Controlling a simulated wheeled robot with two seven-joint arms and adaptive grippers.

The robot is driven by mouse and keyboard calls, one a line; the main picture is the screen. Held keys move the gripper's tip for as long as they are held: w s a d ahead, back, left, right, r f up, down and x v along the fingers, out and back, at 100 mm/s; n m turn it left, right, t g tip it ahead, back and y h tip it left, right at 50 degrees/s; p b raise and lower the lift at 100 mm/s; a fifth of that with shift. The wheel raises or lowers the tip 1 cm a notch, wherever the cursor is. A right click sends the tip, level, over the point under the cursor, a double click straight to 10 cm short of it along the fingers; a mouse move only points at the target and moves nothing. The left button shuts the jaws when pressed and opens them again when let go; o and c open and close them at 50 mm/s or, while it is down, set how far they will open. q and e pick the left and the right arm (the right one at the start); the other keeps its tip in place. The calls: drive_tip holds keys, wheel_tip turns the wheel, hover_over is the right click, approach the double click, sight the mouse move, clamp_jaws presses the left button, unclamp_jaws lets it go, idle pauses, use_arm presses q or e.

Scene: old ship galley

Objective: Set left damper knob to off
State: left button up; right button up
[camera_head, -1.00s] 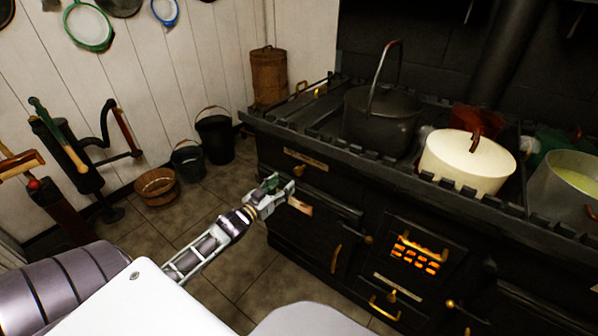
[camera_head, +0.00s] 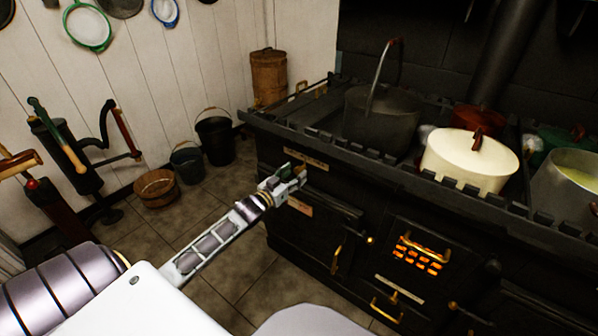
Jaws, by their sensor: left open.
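The black stove (camera_head: 345,190) fills the right side. A small brass label plate (camera_head: 306,160) sits on its front at the upper left. In the earlier frame a brass knob shows just below this plate; now my left gripper (camera_head: 296,174) covers that spot, so the left damper knob and its setting are hidden. The left gripper is open, its fingertips at the stove front just under the plate. I cannot tell whether they touch the knob. My right gripper is not in view.
A dark pot (camera_head: 381,122), a cream pot (camera_head: 469,163) and a grey pot (camera_head: 560,200) stand on the stove top. A glowing firebox grate (camera_head: 417,258) is in the stove front. Buckets (camera_head: 215,140) and a wooden tub (camera_head: 156,188) stand on the floor at left.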

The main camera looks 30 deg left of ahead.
sight(297, 172)
use_arm(q)
drive_tip(key=shift+w+d+b, duration=0.15)
drive_tip(key=shift+w+b, duration=0.2)
drive_tip(key=shift+w, duration=1.4)
clamp_jaws()
